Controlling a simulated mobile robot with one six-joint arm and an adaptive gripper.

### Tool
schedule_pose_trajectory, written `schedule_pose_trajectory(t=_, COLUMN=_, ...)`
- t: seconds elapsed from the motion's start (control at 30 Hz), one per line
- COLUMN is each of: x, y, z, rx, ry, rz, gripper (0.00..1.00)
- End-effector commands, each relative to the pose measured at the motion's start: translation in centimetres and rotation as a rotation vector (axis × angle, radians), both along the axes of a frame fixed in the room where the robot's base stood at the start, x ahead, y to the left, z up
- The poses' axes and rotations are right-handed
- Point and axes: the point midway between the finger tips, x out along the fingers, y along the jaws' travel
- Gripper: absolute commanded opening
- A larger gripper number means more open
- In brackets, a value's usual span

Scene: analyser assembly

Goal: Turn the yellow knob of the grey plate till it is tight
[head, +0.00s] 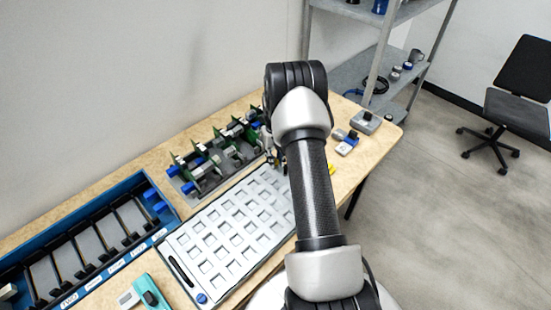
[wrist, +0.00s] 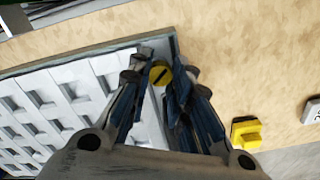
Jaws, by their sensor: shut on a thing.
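In the wrist view the yellow knob (wrist: 159,74), round with a dark slot across its top, sits at the corner of the grey plate (wrist: 62,92). My gripper (wrist: 160,82) is over that corner, its two fingers on either side of the knob and shut on it. The fingers hide part of the knob's sides. In the head view the grey plate (head: 222,240) lies on the bench with rows of square pockets, and my arm hides its far right corner and the knob.
A rack of green boards (head: 215,155) stands behind the plate. A blue tray with dark slots (head: 160,211) is at the left. A yellow piece (wrist: 245,131) lies on the bench to the right of my gripper. Small grey and blue parts (head: 346,143) lie right of my arm.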

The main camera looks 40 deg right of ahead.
Motion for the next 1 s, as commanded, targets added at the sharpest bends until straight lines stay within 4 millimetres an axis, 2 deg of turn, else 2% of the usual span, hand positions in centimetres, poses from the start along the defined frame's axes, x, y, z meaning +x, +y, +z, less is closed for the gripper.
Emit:
schedule_pose_trajectory(t=0.03, x=0.51, y=-0.34, z=0.64, rx=-0.009, ry=-0.014, rz=-0.015, gripper=0.00)
schedule_pose_trajectory(t=0.67, x=0.51, y=-0.34, z=0.64, rx=-0.009, ry=-0.015, rz=-0.057, gripper=0.00)
schedule_pose_trajectory(t=0.7, x=0.51, y=-0.34, z=0.65, rx=-0.009, ry=-0.015, rz=-0.057, gripper=0.22)
schedule_pose_trajectory(t=0.83, x=0.37, y=-0.26, z=0.49, rx=-0.007, ry=-0.011, rz=-0.057, gripper=0.30)
schedule_pose_trajectory(t=1.0, x=0.22, y=-0.15, z=0.28, rx=-0.004, ry=-0.006, rz=-0.057, gripper=0.30)
